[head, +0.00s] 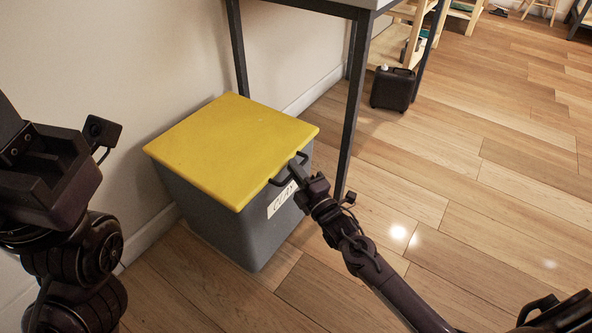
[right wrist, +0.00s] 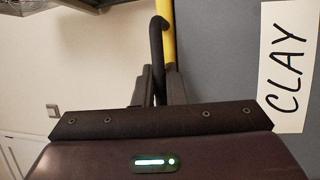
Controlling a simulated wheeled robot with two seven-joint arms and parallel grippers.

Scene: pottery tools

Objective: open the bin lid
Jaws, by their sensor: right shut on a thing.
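The bin (head: 225,220) is a grey box on the floor against the wall, with a flat yellow lid (head: 225,140) lying over its top. A dark handle (head: 277,182) sits at the lid's front edge; it shows as a black bar by the yellow edge in the right wrist view (right wrist: 157,45). My right gripper (head: 297,170) is shut on the handle, with its fingers around the bar (right wrist: 155,85). A white CLAY label (right wrist: 288,65) is on the bin's front. My left arm is at the left edge, away from the bin; its fingertips are not clear.
A table with dark legs (head: 353,100) stands right behind the bin, one leg close to the lid's right corner. The wooden floor (head: 480,230) to the right is clear.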

